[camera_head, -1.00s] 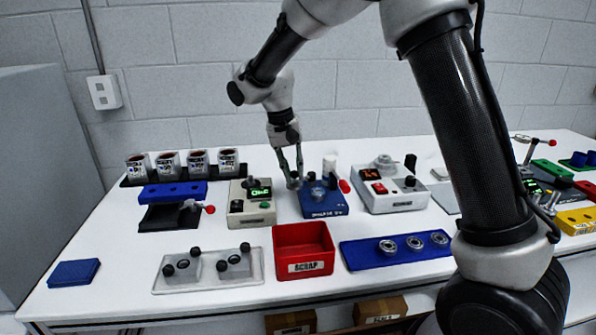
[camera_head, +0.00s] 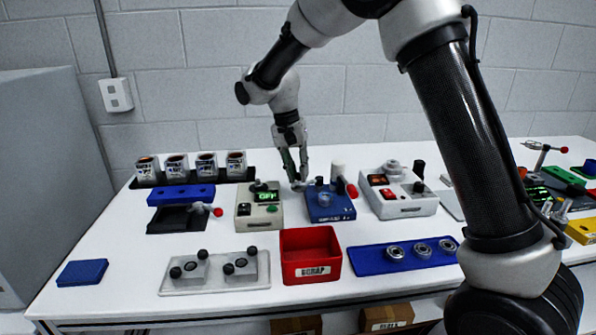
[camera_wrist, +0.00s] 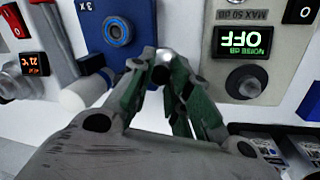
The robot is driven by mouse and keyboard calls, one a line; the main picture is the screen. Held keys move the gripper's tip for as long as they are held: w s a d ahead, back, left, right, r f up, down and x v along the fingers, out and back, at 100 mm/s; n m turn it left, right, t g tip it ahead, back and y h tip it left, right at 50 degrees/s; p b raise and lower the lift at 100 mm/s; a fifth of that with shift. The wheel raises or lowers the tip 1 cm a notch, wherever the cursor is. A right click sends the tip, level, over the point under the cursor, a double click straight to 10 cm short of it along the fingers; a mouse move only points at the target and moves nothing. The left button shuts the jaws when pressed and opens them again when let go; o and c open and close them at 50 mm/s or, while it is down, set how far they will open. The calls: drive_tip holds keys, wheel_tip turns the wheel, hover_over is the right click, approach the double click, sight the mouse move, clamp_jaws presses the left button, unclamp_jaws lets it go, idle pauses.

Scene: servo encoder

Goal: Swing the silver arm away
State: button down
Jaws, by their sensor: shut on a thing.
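The blue device (camera_head: 328,207) stands in the middle of the table, with a round fitting and a white cylinder behind it. My gripper (camera_head: 299,184) points down at its left rear side. In the wrist view, my green-padded fingers (camera_wrist: 162,72) are closed together on a rounded silver end (camera_wrist: 163,57), which I take as the silver arm's tip. The rest of the arm is hidden or too small to make out. The blue device's round fitting (camera_wrist: 117,31) shows left of the fingertips in the wrist view, apart from them.
A beige box with a green OFF display (camera_head: 259,206) stands close on the left. A red scrap bin (camera_head: 311,258) is in front.

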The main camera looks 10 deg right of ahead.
drive_tip(key=c, duration=1.3)
unclamp_jaws()
wheel_tip(320, 180, up, 12)
drive_tip(key=a, duration=0.2)
drive_tip(key=shift+w+a, duration=0.15)
drive_tip(key=shift+w, duration=0.25)
drive_tip(key=shift+f, duration=0.1)
